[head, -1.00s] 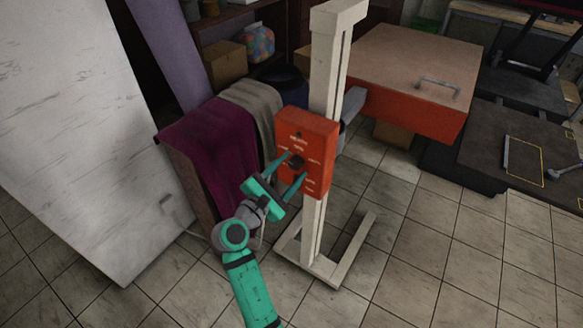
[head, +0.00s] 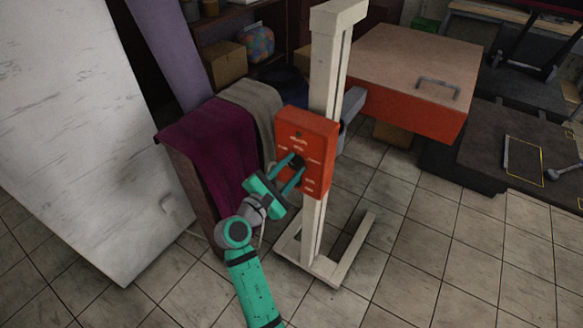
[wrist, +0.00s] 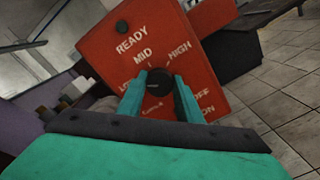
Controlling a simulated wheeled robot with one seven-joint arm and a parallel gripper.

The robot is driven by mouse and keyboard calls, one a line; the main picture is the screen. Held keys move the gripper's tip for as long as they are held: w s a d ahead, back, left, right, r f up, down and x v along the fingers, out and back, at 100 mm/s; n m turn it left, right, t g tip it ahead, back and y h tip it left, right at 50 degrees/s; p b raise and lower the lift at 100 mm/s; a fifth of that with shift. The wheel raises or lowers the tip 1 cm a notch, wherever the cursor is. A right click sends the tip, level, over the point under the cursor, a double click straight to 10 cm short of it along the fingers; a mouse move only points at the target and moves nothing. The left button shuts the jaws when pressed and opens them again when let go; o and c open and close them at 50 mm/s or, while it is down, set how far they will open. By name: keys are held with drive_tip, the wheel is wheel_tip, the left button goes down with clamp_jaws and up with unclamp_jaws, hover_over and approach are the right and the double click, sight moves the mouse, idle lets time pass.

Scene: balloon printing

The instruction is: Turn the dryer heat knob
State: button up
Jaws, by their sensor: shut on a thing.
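The black heat knob (head: 297,160) sits on the front of the dryer's red control box (head: 318,134). The box is fixed to a white upright post. In the wrist view the knob (wrist: 158,82) lies between my fingertips, and the red panel (wrist: 112,52) carries the words READY, MID, HIGH, OFF and ON. The word left of the knob is partly hidden by a finger. My teal gripper (head: 291,173) is shut on the knob, one finger on each side. It also shows in the wrist view (wrist: 160,88). The knob's pointer direction is not clear.
The white post (head: 324,75) stands on a floor base (head: 325,262). Left of it, purple and grey cloths (head: 212,143) hang over a brown bin. A large red-sided table (head: 410,75) is behind at right. Tiled floor (head: 430,260) is open at lower right.

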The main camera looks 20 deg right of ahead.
drive_tip(key=m, duration=0.6)
drive_tip(key=shift+s+f+m, duration=0.1)
drive_tip(key=shift+f+m, duration=0.15)
drive_tip(key=shift+m, duration=0.05)
drive_tip(key=m, duration=0.3)
drive_tip(key=shift+m, duration=0.3)
drive_tip(key=m, duration=0.3)
drive_tip(key=shift+f+m, duration=0.1)
drive_tip(key=shift+m, duration=0.2)
drive_tip(key=m, duration=0.4)
drive_tip(key=shift+m, duration=0.3)
drive_tip(key=m, duration=0.4)
drive_tip(key=shift+m, duration=0.4)
drive_tip(key=o, duration=1)
drive_tip(key=shift+o, duration=0.2)
